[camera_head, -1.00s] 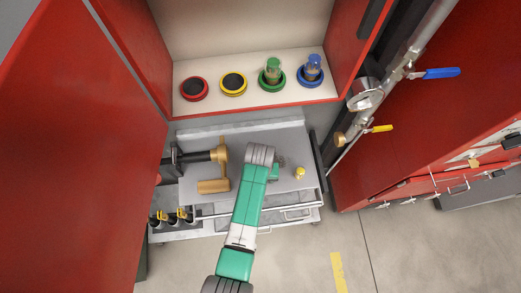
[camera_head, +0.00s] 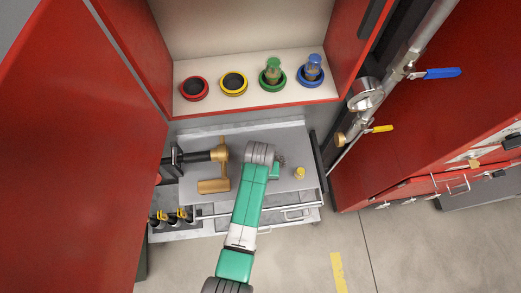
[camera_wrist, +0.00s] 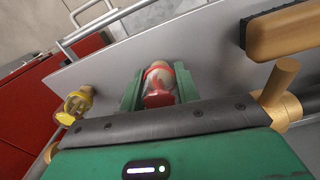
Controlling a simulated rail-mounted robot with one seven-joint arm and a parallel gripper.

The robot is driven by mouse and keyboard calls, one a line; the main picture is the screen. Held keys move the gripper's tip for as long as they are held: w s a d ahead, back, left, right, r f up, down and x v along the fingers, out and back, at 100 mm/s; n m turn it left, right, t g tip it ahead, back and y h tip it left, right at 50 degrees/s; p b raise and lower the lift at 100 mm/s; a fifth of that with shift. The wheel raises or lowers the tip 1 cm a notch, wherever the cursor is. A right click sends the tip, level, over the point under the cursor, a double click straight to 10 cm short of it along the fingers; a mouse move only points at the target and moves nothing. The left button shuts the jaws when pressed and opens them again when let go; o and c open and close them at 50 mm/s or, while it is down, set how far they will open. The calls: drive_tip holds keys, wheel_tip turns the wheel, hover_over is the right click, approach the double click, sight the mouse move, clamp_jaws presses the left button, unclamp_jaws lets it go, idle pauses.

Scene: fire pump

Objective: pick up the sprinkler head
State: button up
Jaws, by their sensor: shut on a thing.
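A red sprinkler head (camera_wrist: 158,88) with a pale, rounded part sits between the two green fingers of my gripper (camera_wrist: 158,90) in the wrist view. My gripper is shut on it, low over the grey cart top. I cannot tell whether it still touches the cart.
A brass-coloured fitting (camera_head: 216,172) lies left of my arm on the cart (camera_head: 240,140). The open red cabinet above holds empty red (camera_head: 194,89) and yellow (camera_head: 233,83) holders, plus green (camera_head: 272,72) and blue (camera_head: 312,70) sprinkler heads in matching holders. Pipes stand at right.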

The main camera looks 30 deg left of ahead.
drive_tip(key=shift+s+a+r, duration=0.1)
drive_tip(key=shift+s+r, duration=0.1)
drive_tip(key=shift+r, duration=0.3)
drive_tip(key=shift+s+a+r, duration=0.1)
drive_tip(key=shift+s+r, duration=0.05)
drive_tip(key=shift+r, duration=0.35)
drive_tip(key=s+a, duration=0.3)
drive_tip(key=s, duration=0.3)
drive_tip(key=s+a+r+b, duration=0.1)
drive_tip(key=s+a, duration=0.3)
drive_tip(key=s, duration=0.3)
drive_tip(key=shift+s+r, duration=0.2)
drive_tip(key=shift+r, duration=0.05)
drive_tip(key=w+d+r+m+p, duration=0.1)
drive_tip(key=w+d+r+m, duration=0.1)
drive_tip(key=w+d+r, duration=0.5)
drive_tip(key=w+d+r+m+p, duration=0.2)
drive_tip(key=w+d+r, duration=0.5)
drive_tip(key=d, duration=0.6)
drive_tip(key=shift+w+d+r+m, duration=0.15)
drive_tip(key=shift+w+d+m, duration=0.1)
drive_tip(key=shift+w+m, duration=0.5)
